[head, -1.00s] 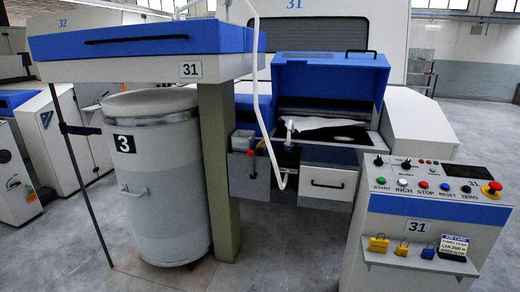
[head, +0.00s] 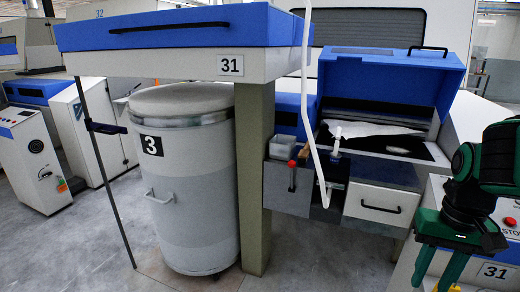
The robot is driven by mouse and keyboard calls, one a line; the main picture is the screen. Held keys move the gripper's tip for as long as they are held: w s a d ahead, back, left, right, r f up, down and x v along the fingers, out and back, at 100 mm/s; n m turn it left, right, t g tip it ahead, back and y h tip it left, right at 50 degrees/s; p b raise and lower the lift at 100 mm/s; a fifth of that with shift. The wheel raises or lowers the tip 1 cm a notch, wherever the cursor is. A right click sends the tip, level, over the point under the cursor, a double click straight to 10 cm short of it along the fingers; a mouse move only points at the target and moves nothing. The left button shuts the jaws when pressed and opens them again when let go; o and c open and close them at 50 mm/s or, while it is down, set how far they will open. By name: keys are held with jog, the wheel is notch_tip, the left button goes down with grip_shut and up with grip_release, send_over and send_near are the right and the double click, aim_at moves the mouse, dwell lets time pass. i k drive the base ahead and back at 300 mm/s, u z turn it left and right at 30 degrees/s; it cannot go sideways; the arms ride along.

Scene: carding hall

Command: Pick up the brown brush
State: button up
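My green and black arm (head: 490,165) reaches in at the right edge, in front of the control console. Its lower green parts run down to the bottom edge, where the frame cuts them off. I cannot make out fingertips or anything held there.
Machine 31 has its blue hood (head: 385,85) raised over white fibre (head: 365,130). A small open grey box (head: 282,147), a red-knobbed lever (head: 292,175) and a drawer (head: 380,205) are at its front. A large grey can (head: 190,190) stands under the blue-topped shelf (head: 180,28).

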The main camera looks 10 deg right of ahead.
aim_at(303, 156)
jog(key=i, duration=1.3)
jog(key=z, duration=0.4)
jog(key=i, duration=0.7)
jog(key=z, duration=0.05)
